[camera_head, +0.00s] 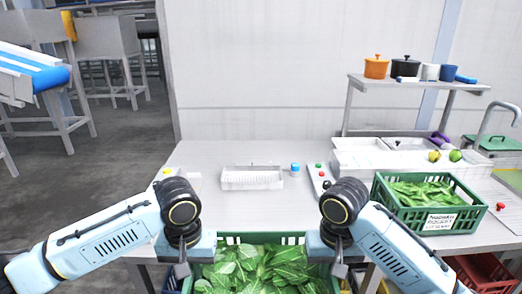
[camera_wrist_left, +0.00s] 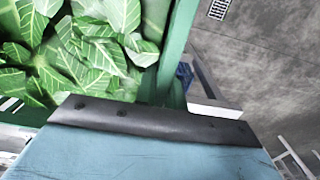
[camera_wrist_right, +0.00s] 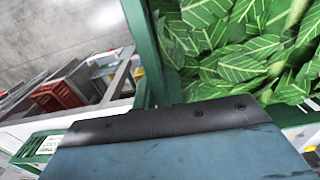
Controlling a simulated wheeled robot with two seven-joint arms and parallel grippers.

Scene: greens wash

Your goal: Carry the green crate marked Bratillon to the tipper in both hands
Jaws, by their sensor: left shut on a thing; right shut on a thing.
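A green crate (camera_head: 232,240) full of large leafy greens is at the bottom centre of the head view, between my two arms and in front of the table edge. No marking on it is readable. My left gripper (camera_head: 182,270) is shut on its left side wall, which also shows in the left wrist view (camera_wrist_left: 180,50). My right gripper (camera_head: 340,270) is shut on its right side wall, seen in the right wrist view (camera_wrist_right: 143,45). The fingertips are hidden in the wrist views. No tipper can be made out for certain.
A second green crate (camera_head: 465,195) of leaves with a white label stands on the table at right. A white tray (camera_head: 252,178) and a blue-capped jar (camera_head: 295,169) are mid-table. A red crate (camera_head: 480,272) sits low at right. A blue-edged conveyor (camera_head: 35,72) is far left, with open floor before it.

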